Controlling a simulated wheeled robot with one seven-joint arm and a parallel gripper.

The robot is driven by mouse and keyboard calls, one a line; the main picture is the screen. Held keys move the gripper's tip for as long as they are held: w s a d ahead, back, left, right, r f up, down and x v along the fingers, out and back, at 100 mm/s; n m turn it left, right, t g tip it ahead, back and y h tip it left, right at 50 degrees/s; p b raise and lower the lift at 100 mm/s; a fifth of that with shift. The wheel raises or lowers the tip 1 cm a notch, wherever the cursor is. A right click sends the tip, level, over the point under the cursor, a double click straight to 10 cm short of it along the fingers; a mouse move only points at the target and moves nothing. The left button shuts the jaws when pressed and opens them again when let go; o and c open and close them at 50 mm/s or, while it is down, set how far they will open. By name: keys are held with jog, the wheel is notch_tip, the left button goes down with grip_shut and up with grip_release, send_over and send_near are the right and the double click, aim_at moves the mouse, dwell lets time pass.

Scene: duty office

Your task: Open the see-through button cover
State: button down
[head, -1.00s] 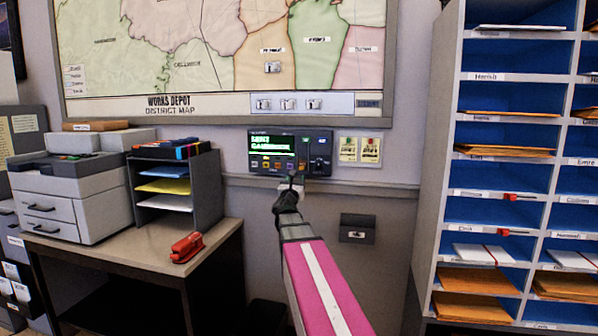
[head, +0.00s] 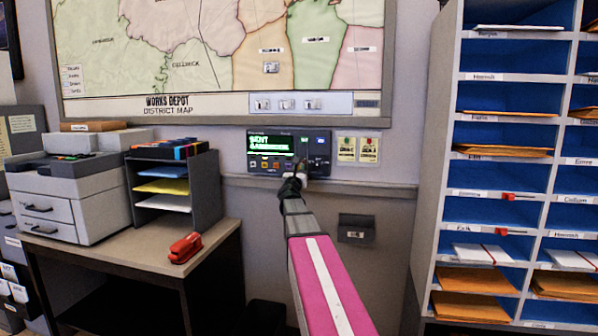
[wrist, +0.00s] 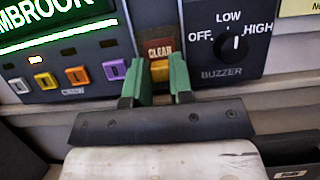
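The dark control panel (head: 321,166) hangs on the wall under the map, with a lit green display (head: 271,144). In the wrist view my gripper (wrist: 162,62) has its two green fingers apart, close in front of the panel. They stand on either side of an orange-yellow button (wrist: 160,71) below a red-brown plate reading CLEAR (wrist: 159,49). I cannot make out the outline of a see-through cover there, nor whether the fingers touch one. In the head view my gripper (head: 299,170) hides the panel's lower right part.
A buzzer knob (wrist: 234,48) is right of the fingers; several coloured buttons, including a purple one (wrist: 114,70), are left. A small dark box (head: 356,229) is on the wall below.

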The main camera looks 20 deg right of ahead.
jog(key=shift+r, duration=2.85)
jog(key=c, duration=1)
grip_release()
jog(key=shift+s+f, duration=0.1)
send_near(302, 150)
jog(key=v, duration=0.6)
